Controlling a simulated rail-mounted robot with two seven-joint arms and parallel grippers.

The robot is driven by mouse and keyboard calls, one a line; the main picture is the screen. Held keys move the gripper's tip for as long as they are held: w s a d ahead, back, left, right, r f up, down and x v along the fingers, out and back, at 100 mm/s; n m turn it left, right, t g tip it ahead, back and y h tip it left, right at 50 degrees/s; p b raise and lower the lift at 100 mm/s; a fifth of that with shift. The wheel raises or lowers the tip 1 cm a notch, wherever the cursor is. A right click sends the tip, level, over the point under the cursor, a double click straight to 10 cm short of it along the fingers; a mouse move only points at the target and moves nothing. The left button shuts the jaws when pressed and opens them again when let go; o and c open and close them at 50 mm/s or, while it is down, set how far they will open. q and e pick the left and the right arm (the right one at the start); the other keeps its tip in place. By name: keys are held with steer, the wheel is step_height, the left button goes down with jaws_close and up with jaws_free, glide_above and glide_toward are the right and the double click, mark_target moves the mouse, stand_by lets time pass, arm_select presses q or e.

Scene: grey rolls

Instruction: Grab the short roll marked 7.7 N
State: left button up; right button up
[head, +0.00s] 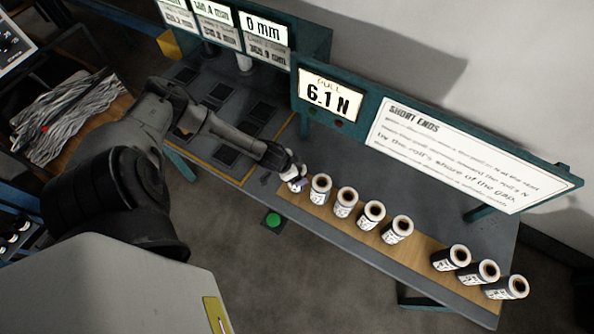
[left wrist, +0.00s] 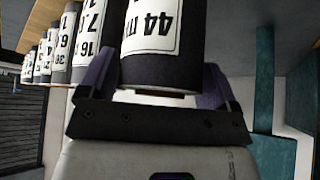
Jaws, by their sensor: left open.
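Short dark rolls with white labels and brown tops stand in a row on a wooden strip. My left gripper (head: 296,181) is at the left end of this row in the head view. Its purple-tipped fingers (left wrist: 155,82) are open, one on each side of a roll (left wrist: 152,45) whose upside-down label shows "44" and looks like "mm"; whether they touch it is unclear. The roll beside it (left wrist: 92,40) has a label with a partly hidden number starting with 7. No label reading 7.7 N can be made out in full. My right gripper is not in view.
Several rolls, such as this one (head: 371,214), continue rightward, with a gap before the last three (head: 479,272). A display (head: 329,96) reads "PULL 6.1 N" beside a "SHORT ENDS" sign (head: 470,150) behind the bench. A green button (head: 273,220) is in front.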

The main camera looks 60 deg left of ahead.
arm_select(q)
steer(key=shift+w+f, duration=0.2)
steer(key=shift+f, duration=0.2)
steer(key=shift+c, duration=0.4)
steer(key=c, duration=0.9)
steer(key=shift+r, duration=0.1)
steer(key=shift+c, duration=0.2)
